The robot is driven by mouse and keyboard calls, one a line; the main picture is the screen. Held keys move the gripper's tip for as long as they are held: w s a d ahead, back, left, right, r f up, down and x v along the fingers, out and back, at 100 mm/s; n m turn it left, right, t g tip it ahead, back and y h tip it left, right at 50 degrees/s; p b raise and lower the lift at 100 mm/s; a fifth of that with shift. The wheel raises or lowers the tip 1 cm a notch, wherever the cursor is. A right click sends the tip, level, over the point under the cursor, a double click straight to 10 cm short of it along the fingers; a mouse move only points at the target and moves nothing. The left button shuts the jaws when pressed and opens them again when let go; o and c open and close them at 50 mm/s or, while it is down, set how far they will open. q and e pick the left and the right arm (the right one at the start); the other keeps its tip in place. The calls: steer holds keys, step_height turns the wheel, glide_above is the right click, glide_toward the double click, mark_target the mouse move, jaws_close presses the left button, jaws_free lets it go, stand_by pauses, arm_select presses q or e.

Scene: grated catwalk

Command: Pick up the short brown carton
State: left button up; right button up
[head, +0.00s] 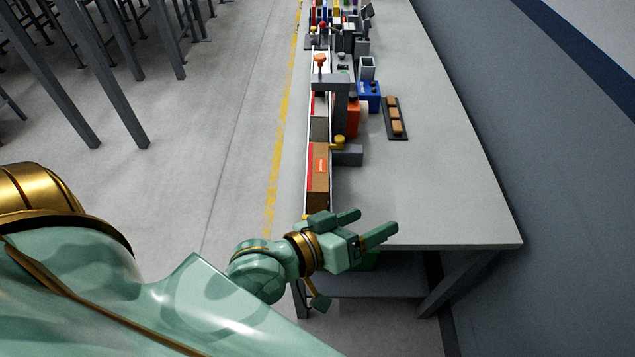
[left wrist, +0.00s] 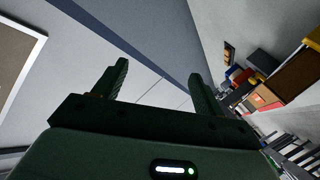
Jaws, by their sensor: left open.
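A brown carton (head: 317,180) with an orange-red label stands at the near end of a row along the table's left edge. It also shows at the right of the left wrist view (left wrist: 291,78). My left gripper (head: 376,221) is at the table's near edge, to the right of and nearer than the carton, apart from it. Its two fingers are spread and point right in the head view. Nothing is between them in the left wrist view (left wrist: 158,82). My right gripper is not in view.
The grey table (head: 440,190) is clear to the right. Behind the carton stand a grey post with a yellow knob (head: 339,142), an orange box (head: 353,120) and a blue box (head: 369,95). A dark tray (head: 398,136) holds brown blocks. A wall runs along the right.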

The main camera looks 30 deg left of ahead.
mark_target(318, 182)
arm_select(q)
steer(key=w+a+r+n+t+y, duration=0.1)
steer(key=a+r+n+t+y, duration=0.2)
steer(key=n, duration=0.7)
steer(key=w+a+r+n+t+y, duration=0.1)
steer(key=w+r+n+t+y, duration=0.2)
steer(key=n, duration=0.7)
steer(key=s+a+f+n+g+y, duration=0.2)
steer(key=a+f+n+g+y, duration=0.15)
steer(key=f+n, duration=0.45)
steer(key=s+a+f+n+g+y, duration=0.2)
steer(key=f+n+g+y, duration=0.25)
steer(key=n, duration=0.75)
steer(key=shift+g, duration=0.4)
steer(key=x, duration=1)
steer(key=shift+w+d, duration=0.1)
steer(key=shift+d, duration=0.1)
steer(key=x, duration=0.6)
steer(key=shift+w, duration=0.15)
steer(key=shift+d, duration=0.1)
steer(key=c, duration=1.3)
